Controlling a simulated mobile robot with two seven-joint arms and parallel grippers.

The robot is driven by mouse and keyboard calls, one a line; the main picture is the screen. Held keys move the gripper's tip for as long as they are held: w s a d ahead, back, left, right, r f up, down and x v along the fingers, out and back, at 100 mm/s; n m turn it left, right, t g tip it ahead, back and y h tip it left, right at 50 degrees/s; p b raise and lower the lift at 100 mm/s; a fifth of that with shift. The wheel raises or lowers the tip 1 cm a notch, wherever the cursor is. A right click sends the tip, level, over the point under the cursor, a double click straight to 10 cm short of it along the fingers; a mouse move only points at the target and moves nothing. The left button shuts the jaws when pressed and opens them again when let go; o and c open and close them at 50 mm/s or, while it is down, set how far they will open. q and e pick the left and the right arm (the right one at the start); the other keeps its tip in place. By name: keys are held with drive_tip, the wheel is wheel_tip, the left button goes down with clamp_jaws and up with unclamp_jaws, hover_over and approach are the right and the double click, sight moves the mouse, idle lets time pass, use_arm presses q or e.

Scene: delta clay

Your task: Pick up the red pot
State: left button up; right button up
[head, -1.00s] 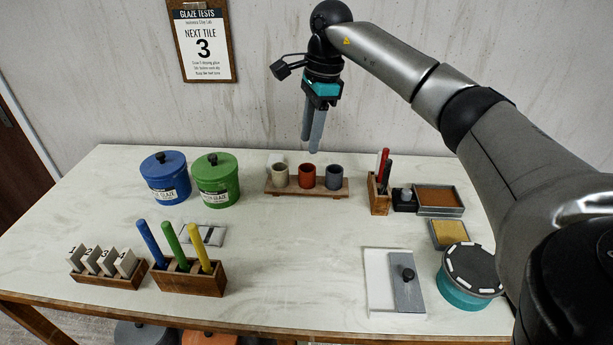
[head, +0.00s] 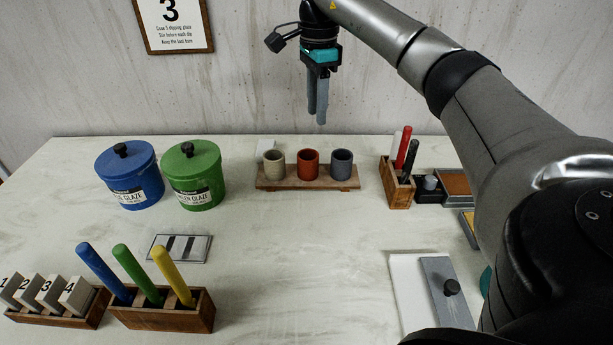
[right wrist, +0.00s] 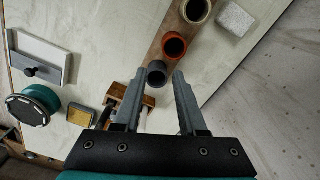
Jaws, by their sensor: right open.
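The red pot (head: 308,163) stands upright in the middle of a small wooden stand (head: 268,184), between a cream pot (head: 274,164) and a grey pot (head: 341,163). My right gripper (head: 319,121) hangs open and empty above and behind the stand, pointing down. In the right wrist view the red pot (right wrist: 174,46) lies beyond the fingertips, apart from them. The grey pot (right wrist: 157,73) shows between the fingers of the right gripper (right wrist: 161,75) there. My left gripper is in neither view.
Blue (head: 130,175) and green (head: 194,174) lidded jars stand left of the stand. A wooden holder (head: 396,184) with red and black sticks stands to the right. Numbered tiles and coloured sticks are at the front left. The table middle is clear.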

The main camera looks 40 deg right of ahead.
drive_tip(key=f, duration=0.1)
drive_tip(key=b, duration=0.3)
hover_over(312, 178)
drive_tip(key=shift+s+d+f, duration=0.1)
drive_tip(key=shift+f, duration=2.55)
drive_tip(key=shift+s+f, duration=0.1)
drive_tip(key=shift+f, duration=2.5)
drive_tip(key=f, duration=0.3)
drive_tip(key=shift+w+f+b, duration=0.35)
drive_tip(key=shift+f, duration=0.35)
clamp_jaws()
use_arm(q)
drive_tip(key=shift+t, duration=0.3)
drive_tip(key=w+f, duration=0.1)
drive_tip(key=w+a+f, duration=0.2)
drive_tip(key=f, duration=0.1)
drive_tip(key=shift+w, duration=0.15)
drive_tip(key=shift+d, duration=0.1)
